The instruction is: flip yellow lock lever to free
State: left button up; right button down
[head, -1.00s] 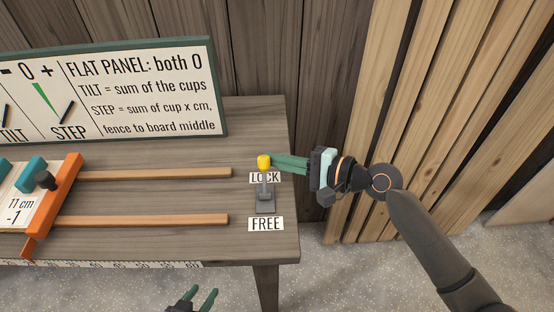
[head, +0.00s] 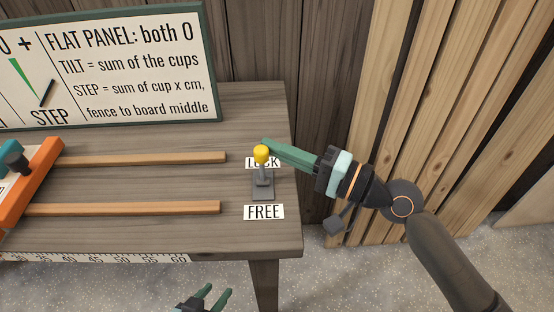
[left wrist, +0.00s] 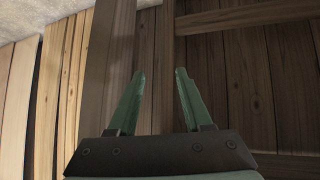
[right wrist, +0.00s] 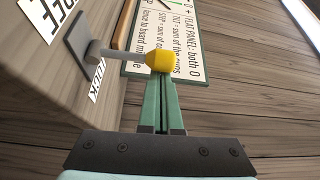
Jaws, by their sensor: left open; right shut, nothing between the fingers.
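The lock lever is a grey stalk on a grey base plate (head: 262,186) with a yellow knob (head: 261,154). It stands on the bench between the LOCK label (head: 272,163) and the FREE label (head: 264,212), with the knob toward LOCK. My right gripper (head: 268,146) is shut and empty, its fingertips right at the knob's LOCK side. In the right wrist view the yellow knob (right wrist: 160,61) is just ahead of the closed fingers; contact cannot be told. My left gripper (head: 216,297) is open and empty, below the bench's front edge.
The wooden bench (head: 150,185) carries two wooden rails, an orange-ended fixture (head: 35,185) at left and a sign board (head: 130,65) at the back. Upright planks (head: 400,100) stand to the right. Bench top around the lever is clear.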

aim_at(263, 159)
jog(key=s+f+n+b, duration=0.1)
jog(key=b, duration=0.2)
jog(key=shift+s+n+y, duration=0.1)
jog(key=shift+n+y, duration=0.2)
jog(key=shift+n, duration=0.1)
jog(key=shift+s+r+n+y+b, duration=0.2)
jog(key=shift+s+n+y+b, duration=0.35)
jog(key=shift+n+b, duration=0.5)
pick_arm(q)
notch_tip(263, 159, down, 6)
jog(key=a, duration=0.1)
pick_arm(e)
jog(key=shift+s+b, duration=0.15)
jog(key=shift+b, duration=0.2)
jog(key=shift+s+b, duration=0.35)
jog(key=shift+b, duration=0.1)
pick_arm(q)
jog(key=w+r+t, duration=0.4)
jog(key=r, duration=0.5)
jog(key=shift+w+a+m, duration=0.35)
jog(key=shift+m, duration=0.05)
pick_arm(e)
jog(key=shift+s, duration=0.1)
jog(key=shift+r, duration=0.1)
